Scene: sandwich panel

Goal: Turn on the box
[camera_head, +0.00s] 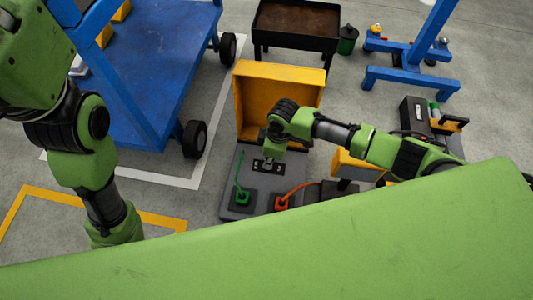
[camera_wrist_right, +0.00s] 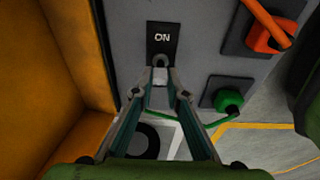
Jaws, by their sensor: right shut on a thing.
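The box (camera_head: 231,200) has a grey panel, a raised yellow lid (camera_head: 243,105), and green and orange plugs with cables. In the right wrist view, its grey panel (camera_wrist_right: 200,60) carries a black switch plate (camera_wrist_right: 163,33) marked ON. A small metal switch lever (camera_wrist_right: 160,61) stands just below the word. My right gripper (camera_wrist_right: 160,80) is shut on the lever, its fingertips together at it. In the head view my right gripper (camera_head: 267,164) reaches down over the panel and partly hides the switch. My left arm hangs at the left; its gripper is out of view.
The green plug (camera_wrist_right: 228,100) and orange plug (camera_wrist_right: 270,35) sit right of the switch in the wrist view. The yellow lid wall (camera_wrist_right: 75,55) rises close on the left there. A blue cart (camera_head: 140,70) stands at the left in the head view.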

